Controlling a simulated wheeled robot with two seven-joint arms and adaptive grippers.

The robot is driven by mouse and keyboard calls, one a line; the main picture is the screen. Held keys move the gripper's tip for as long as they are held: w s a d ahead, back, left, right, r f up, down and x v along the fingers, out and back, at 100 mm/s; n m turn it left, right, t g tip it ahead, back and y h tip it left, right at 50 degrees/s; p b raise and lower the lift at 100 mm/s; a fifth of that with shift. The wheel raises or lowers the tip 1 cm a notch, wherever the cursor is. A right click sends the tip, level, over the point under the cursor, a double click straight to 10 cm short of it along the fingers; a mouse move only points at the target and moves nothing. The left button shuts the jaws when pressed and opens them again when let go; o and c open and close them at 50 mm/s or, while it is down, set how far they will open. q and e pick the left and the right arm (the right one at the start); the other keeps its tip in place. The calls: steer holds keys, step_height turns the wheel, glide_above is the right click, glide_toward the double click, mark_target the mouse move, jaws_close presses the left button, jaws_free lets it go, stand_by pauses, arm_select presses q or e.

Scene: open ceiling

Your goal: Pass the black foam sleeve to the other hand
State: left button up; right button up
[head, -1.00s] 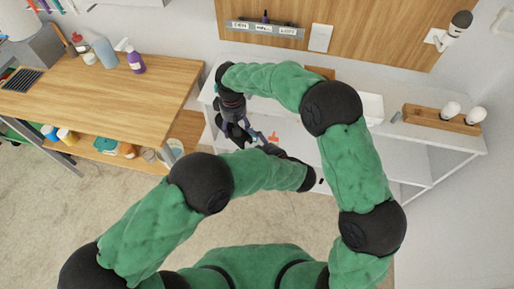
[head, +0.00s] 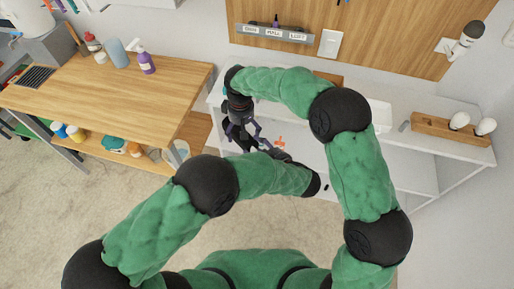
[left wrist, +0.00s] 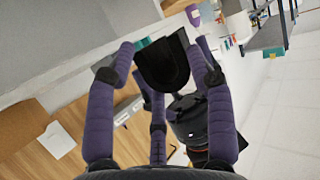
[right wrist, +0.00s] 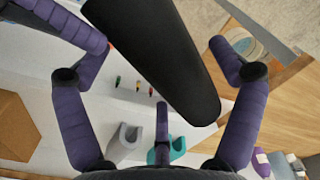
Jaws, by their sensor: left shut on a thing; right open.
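The black foam sleeve (head: 236,138) is a dark tube, small and partly hidden among the grippers in the head view. In the left wrist view its rounded end (left wrist: 163,68) sits between the fingers of my left gripper (left wrist: 163,60), which is shut on it. In the right wrist view the sleeve (right wrist: 165,60) runs diagonally, large and close, across the space between the spread fingers of my right gripper (right wrist: 158,45). My right gripper is open around it; I cannot tell whether any finger touches it. The right gripper (head: 241,115) hangs above the white worktop in the head view.
A wooden workbench (head: 110,85) with a purple spray bottle (head: 146,61) stands at the left. The white worktop (head: 400,150) behind my arms carries a wooden block with white bulbs (head: 440,129) at the right. A wooden wall panel (head: 385,35) rises behind it.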

steer(key=shift+r, duration=0.1)
step_height(320, 180, up, 12)
steer(key=f, duration=0.1)
steer(key=w+d+f+m+y, duration=0.1)
steer(key=d+f, duration=0.5)
steer(key=f, duration=0.4)
steer(key=w+d+f+m+y, duration=0.1)
steer(key=w+d+f, duration=0.1)
steer(key=d+f, duration=0.65)
steer(key=s+a+f+m+y, duration=0.2)
steer(key=s+a+f+m, duration=0.1)
steer(key=s+f, duration=0.95)
steer(key=s+d+f+m, duration=0.1)
steer(key=s+f+m, duration=0.1)
steer(key=s, duration=0.6)
steer(key=s+d+f+m, duration=0.1)
steer(key=s+f+m, duration=0.1)
steer(key=s, duration=0.6)
steer(key=shift+s+d+f+m, duration=0.2)
steer(key=shift+s+f+m, duration=0.2)
steer(key=shift+m, duration=0.2)
